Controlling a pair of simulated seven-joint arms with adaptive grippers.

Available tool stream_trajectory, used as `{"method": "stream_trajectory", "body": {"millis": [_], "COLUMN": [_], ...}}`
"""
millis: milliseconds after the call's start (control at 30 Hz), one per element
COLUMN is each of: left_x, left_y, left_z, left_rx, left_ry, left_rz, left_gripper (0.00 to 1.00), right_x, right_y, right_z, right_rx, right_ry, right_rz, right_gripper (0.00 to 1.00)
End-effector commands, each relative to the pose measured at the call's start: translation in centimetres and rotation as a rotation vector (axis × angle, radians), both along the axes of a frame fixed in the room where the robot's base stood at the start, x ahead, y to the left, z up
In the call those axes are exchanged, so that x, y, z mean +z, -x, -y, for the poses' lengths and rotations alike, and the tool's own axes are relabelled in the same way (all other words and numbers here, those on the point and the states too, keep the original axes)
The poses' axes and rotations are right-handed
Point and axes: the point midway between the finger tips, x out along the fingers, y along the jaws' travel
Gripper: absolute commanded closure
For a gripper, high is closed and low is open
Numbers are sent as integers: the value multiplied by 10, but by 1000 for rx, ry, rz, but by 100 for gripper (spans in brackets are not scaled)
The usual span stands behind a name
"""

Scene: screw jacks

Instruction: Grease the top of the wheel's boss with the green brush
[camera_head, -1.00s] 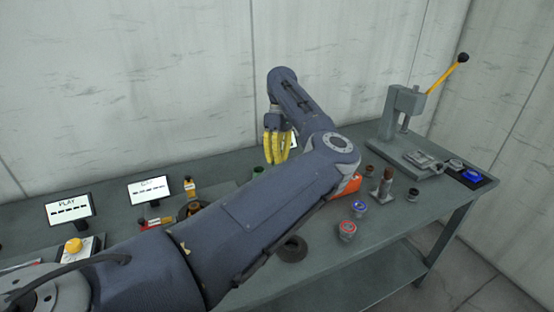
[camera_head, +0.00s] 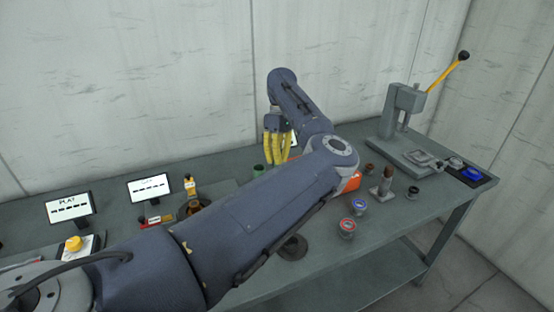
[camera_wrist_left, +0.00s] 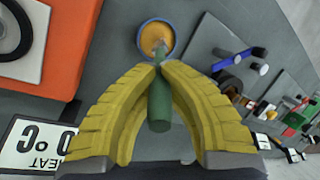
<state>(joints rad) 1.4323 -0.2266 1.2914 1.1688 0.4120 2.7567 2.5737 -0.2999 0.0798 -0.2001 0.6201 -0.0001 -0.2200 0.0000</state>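My left gripper (camera_head: 277,158) reaches down over the back of the bench in the head view. In the left wrist view its yellow fingers (camera_wrist_left: 160,66) are closed around the green brush (camera_wrist_left: 158,105). The brush's tip points away from the palm, at a blue-rimmed pot of orange grease (camera_wrist_left: 150,30); whether it touches the grease is unclear. A dark round part (camera_head: 293,247) with a raised centre lies near the bench's front edge, partly behind my arm; I cannot tell if it is the wheel. My right gripper is not in view.
An orange heater (camera_wrist_left: 50,45) stands beside the pot, with a display (camera_wrist_left: 35,145). A grey press (camera_head: 402,110) with a yellow lever stands at the right. Red (camera_head: 347,228) and blue (camera_head: 360,207) pots sit near the front edge. Two screens (camera_head: 150,187) stand at the left.

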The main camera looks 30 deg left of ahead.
Motion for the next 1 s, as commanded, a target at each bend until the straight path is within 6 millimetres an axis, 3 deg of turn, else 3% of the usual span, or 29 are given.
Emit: {"method": "stream_trajectory", "body": {"millis": [500,1000], "left_x": [1,33], "left_y": [0,0], "left_z": [0,0], "left_rx": [0,0], "left_ry": [1,1], "left_rz": [0,1], "left_gripper": [100,100], "right_x": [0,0], "right_y": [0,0], "right_z": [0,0], "right_rx": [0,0], "right_ry": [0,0], "right_rz": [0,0], "right_gripper": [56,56]}}
